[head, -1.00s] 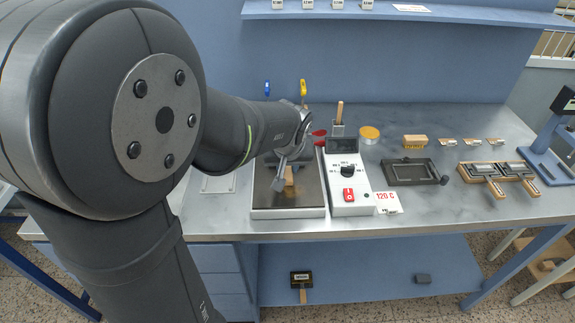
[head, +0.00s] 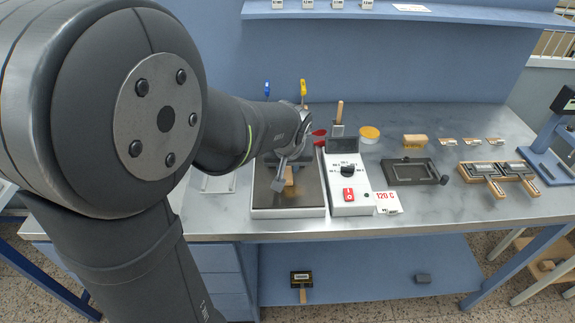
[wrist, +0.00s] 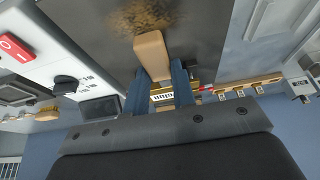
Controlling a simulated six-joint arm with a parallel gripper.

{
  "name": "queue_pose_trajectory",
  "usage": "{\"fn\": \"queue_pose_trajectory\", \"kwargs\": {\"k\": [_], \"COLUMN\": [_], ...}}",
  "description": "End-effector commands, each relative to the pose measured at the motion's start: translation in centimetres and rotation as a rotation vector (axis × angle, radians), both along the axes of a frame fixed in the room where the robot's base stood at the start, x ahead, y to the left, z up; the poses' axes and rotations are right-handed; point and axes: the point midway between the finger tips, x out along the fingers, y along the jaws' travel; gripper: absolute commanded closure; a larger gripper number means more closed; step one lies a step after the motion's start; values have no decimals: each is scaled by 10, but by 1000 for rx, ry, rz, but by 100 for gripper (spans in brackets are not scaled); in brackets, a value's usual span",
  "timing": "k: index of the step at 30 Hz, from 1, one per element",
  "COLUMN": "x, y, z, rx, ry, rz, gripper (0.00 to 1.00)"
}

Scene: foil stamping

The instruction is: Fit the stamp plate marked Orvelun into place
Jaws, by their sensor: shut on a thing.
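My gripper (head: 283,172) is over the dark bed of the press (head: 313,202), left of the control box. In the wrist view its two blue fingers (wrist: 158,88) are shut around a wooden-handled stamp plate, whose pale handle (wrist: 151,52) extends beyond them over the bed. A brass-edged plate with a white label shows between the fingers; only part of the lettering is visible, so I cannot read the full name. In the head view a bit of the wooden handle (head: 289,175) shows below the gripper. I cannot tell whether the plate touches anything.
The control box (head: 347,180) stands right of the bed, with a 120 C card (head: 388,202). Another handled plate (head: 301,280) is on the lower shelf.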

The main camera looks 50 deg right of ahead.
Motion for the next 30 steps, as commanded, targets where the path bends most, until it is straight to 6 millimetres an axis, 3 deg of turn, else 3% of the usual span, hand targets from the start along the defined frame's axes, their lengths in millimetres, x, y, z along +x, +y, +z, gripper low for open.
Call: {"fn": "queue_pose_trajectory", "kwargs": {"k": [25, 26, 29, 30], "x": [0, 0, 0, 0], "y": [0, 0, 0, 0], "z": [-20, -20, -20, -20], "rx": [0, -1, -1, 0], "ry": [0, -1, -1, 0], "rz": [0, 0, 0, 0], "gripper": [100, 71, 51, 51]}}
